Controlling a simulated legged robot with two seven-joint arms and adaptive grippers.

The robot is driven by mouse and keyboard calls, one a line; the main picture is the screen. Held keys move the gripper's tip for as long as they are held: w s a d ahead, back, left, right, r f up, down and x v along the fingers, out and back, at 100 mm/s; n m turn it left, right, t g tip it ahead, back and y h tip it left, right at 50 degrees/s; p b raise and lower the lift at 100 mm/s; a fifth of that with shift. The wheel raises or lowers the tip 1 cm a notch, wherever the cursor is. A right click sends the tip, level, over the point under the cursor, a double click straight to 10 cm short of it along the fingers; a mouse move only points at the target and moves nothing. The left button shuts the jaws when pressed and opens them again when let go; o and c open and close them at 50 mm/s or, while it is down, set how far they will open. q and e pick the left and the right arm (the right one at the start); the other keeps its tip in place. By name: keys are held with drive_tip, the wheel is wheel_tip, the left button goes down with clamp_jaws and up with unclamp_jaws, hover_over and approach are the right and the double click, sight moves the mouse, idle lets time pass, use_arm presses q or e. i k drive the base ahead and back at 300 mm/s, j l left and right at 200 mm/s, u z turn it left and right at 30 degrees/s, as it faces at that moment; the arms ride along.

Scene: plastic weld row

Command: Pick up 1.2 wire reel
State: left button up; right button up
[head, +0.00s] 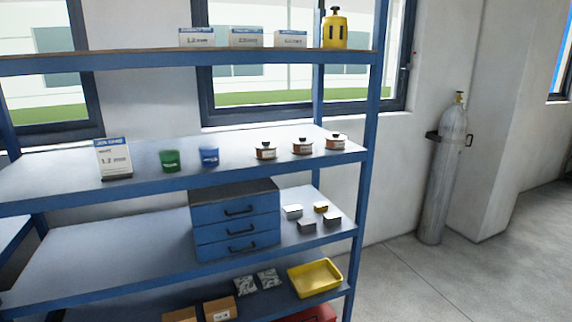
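On the top shelf, another white box that seems to read 1.2 (196,38) stands left of two similar boxes, a middle one (246,38) and a right one (291,39), whose print is too small to read surely. No bare wire reel is clearly seen. Neither of my grippers is in view.
A green cup (169,161), a blue cup (209,157) and three small knobbed containers (265,151) share the second shelf (60,180). A yellow container (334,30) stands on top. Below are a blue drawer cabinet (237,222) and yellow tray (315,277). A gas cylinder (443,180) stands right; floor there is clear.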

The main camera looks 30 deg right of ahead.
sight(266, 149)
drive_tip(key=z, duration=1.15)
